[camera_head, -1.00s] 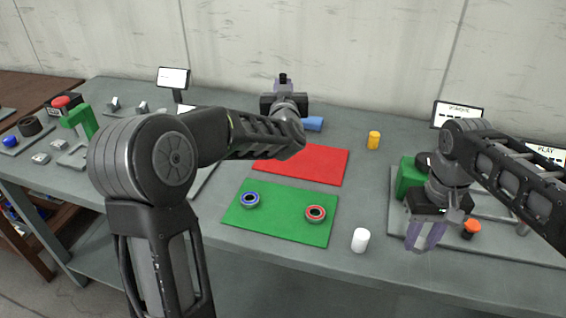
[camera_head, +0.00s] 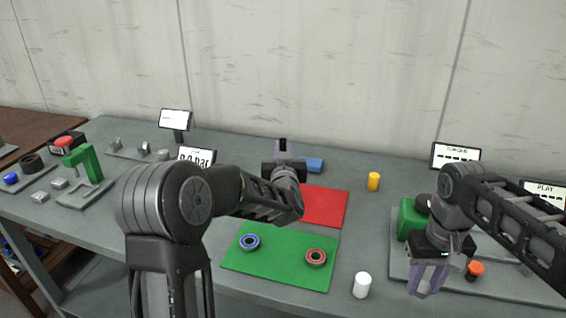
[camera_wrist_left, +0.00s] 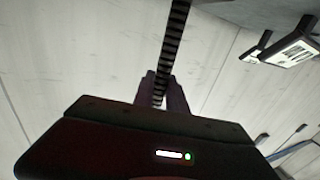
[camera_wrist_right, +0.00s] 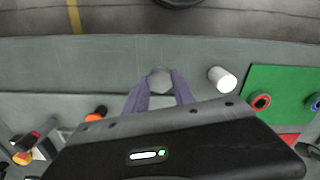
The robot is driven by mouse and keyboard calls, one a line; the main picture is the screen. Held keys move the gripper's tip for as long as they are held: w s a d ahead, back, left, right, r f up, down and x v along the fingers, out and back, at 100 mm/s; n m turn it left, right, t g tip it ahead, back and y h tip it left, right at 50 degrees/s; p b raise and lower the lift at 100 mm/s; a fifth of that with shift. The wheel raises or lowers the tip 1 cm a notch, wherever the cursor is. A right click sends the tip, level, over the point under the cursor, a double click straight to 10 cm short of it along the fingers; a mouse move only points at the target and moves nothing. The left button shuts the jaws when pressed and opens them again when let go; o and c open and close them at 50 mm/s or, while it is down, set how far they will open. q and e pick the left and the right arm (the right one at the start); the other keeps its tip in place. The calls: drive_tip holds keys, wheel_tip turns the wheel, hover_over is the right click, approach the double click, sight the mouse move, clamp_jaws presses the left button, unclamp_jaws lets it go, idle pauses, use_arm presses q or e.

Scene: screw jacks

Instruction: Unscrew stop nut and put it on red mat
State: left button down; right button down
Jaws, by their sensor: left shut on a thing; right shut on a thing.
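My left gripper (camera_head: 284,152) is above the back of the table, beyond the red mat (camera_head: 325,206). In the left wrist view its fingers (camera_wrist_left: 161,90) are shut on a dark ribbed rod (camera_wrist_left: 175,40), like a screw spindle. The rod's dark end (camera_head: 283,144) shows above the fingers in the head view. My right gripper (camera_head: 428,281) is low at the table's right front, pointing down. In the right wrist view its fingers (camera_wrist_right: 158,92) are shut on a grey hexagonal piece (camera_wrist_right: 159,80), which looks like the stop nut. My left arm hides part of the red mat.
A green mat (camera_head: 282,278) with a blue ring (camera_head: 249,242) and a red ring (camera_head: 316,257) lies in front. A white cylinder (camera_head: 362,285) stands left of my right gripper. A green block (camera_head: 410,218) and an orange button (camera_head: 475,269) are close to it. A yellow cylinder (camera_head: 373,181) stands behind.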

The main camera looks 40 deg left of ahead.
use_arm(q)
drive_tip(key=shift+r, duration=0.15)
drive_tip(key=shift+f, duration=1.8)
use_arm(e)
drive_tip(key=shift+r, duration=0.15)
use_arm(q)
drive_tip(key=shift+f, duration=0.15)
drive_tip(key=c, duration=1.3)
unclamp_jaws()
drive_tip(key=shift+f, duration=0.15)
drive_tip(key=shift+c, duration=0.2)
